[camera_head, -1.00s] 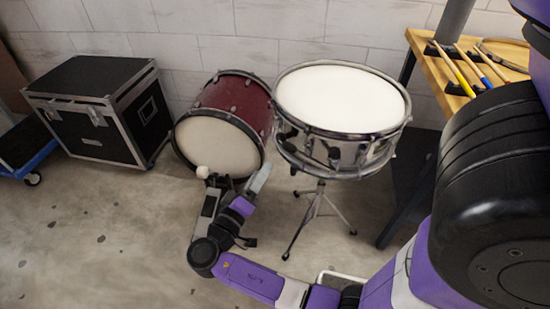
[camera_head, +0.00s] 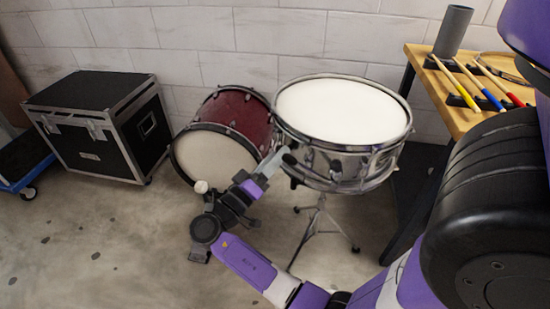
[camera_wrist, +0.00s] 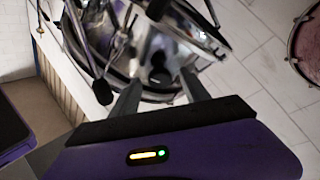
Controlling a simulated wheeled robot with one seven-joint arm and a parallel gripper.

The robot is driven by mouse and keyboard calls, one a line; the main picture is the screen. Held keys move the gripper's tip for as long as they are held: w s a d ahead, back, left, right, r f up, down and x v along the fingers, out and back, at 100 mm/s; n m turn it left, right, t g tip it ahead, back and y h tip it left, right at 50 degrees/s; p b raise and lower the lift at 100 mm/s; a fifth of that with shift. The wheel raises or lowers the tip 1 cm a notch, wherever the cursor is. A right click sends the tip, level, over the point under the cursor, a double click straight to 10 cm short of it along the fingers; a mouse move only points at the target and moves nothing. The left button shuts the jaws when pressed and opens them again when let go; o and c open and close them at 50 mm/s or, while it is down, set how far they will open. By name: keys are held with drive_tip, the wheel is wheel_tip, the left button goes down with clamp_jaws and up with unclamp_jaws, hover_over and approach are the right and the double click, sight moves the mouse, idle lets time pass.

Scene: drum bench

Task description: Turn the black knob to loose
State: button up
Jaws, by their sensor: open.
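The silver snare drum (camera_head: 345,150) with a white head stands on a tripod stand. A small black knob (camera_head: 290,159) shows on its left side in the head view, partly hidden by my gripper. My gripper (camera_head: 277,160) reaches up to that side of the shell. In the wrist view my gripper (camera_wrist: 160,88) is open, its two fingers spread on either side of a dark round knob (camera_wrist: 160,75). I cannot tell whether a finger touches it. The knob's markings and turn position are too small to tell.
A red drum (camera_head: 235,120) lies on its side just behind my gripper to the left. A black flight case (camera_head: 100,128) stands farther left. A wooden table (camera_head: 430,85) with sticks and a grey cup (camera_head: 453,30) is at the right.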

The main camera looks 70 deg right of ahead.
clamp_jaws()
drive_tip(key=shift+r+n+p, duration=0.15)
drive_tip(key=shift+n+p, duration=0.15)
drive_tip(key=shift+p, duration=0.15)
